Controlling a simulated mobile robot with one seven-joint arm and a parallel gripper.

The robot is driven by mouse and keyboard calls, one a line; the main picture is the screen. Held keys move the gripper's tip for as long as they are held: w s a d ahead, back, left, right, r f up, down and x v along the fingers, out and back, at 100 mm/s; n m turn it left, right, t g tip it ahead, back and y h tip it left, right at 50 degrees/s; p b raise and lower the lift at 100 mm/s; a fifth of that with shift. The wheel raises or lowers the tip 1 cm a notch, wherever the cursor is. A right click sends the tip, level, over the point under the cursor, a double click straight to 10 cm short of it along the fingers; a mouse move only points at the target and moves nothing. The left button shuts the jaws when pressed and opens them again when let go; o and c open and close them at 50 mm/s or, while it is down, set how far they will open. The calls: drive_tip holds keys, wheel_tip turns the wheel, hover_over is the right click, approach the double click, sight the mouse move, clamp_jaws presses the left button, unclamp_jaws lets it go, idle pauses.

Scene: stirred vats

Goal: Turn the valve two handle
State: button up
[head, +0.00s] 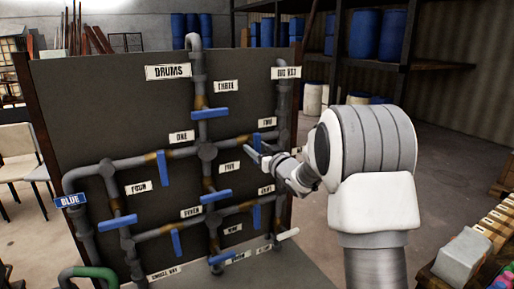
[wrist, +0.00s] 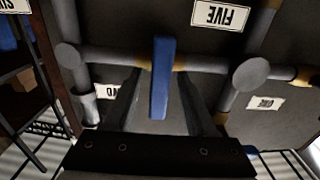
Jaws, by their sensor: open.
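The valve two handle (head: 257,141) is a blue lever on the upper right horizontal pipe, just below the TWO label (head: 266,122). It stands upright, across the pipe. My gripper (head: 259,154) is at this handle in the head view and partly covers its lower part. In the upside-down wrist view, the blue handle (wrist: 160,65) lies between my two open fingers (wrist: 163,90), with a gap on each side. The fingers do not look closed on it. The TWO label shows partly behind the left finger in that view.
Other blue handles sit on nearby pipes: valve one (head: 163,168), valve three (head: 210,113) and valve eight (head: 256,217). A grey pipe joint (wrist: 252,73) is right of the fingers in the wrist view. Boxes (head: 462,255) stand at the lower right.

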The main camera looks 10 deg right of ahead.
clamp_jaws()
idle(0.3)
drive_tip(key=shift+f+n+b, duration=0.15)
drive_tip(key=shift+n+b, duration=0.15)
drive_tip(key=shift+b, duration=0.7)
drive_tip(key=n+b, duration=0.2)
drive_tip(key=b, duration=0.1)
drive_tip(key=shift+f+n, duration=0.15)
drive_tip(key=shift+n, duration=0.15)
drive_tip(key=n+b, duration=0.4)
drive_tip(key=b, duration=0.1)
drive_tip(key=shift+a+n, duration=0.1)
drive_tip(key=shift+n, duration=0.2)
drive_tip(key=n+b, duration=0.8)
drive_tip(key=n, duration=0.2)
drive_tip(key=shift+r, duration=0.2)
